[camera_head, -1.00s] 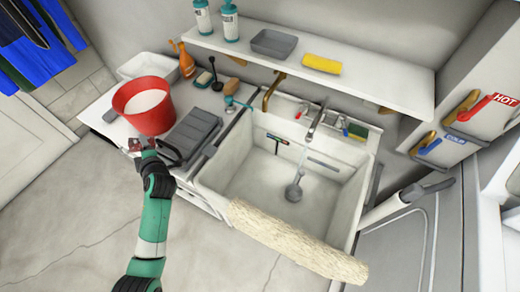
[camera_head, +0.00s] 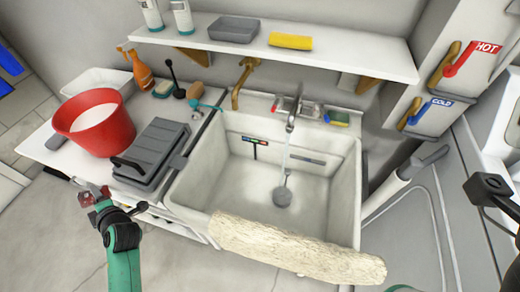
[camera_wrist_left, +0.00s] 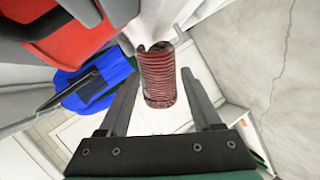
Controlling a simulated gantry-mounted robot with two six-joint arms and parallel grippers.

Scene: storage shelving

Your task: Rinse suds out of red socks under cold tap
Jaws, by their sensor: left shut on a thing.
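My left gripper (camera_head: 92,192) is at the left, in front of the grey washboard-like case and below the red bucket. It is shut on the red socks (camera_wrist_left: 158,76), a ribbed dark red roll with pale glints between the two fingers (camera_wrist_left: 160,103) in the left wrist view. The socks are outside the white sink (camera_head: 200,195). The tap (camera_head: 292,112) runs a thin stream into the sink near the drain plug (camera_head: 283,196). The cold lever (camera_head: 418,116) is blue-tagged, beside the red-tagged hot lever (camera_head: 460,62). A dark part at the right edge may be my right gripper (camera_head: 490,188); its jaws are unclear.
A red bucket (camera_head: 105,132) of whitish contents and a grey case (camera_head: 152,152) stand on the left counter. A beige rolled towel (camera_head: 295,250) lies over the sink's front rim. A shelf (camera_head: 340,57) hangs above. The sink basin is mostly clear.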

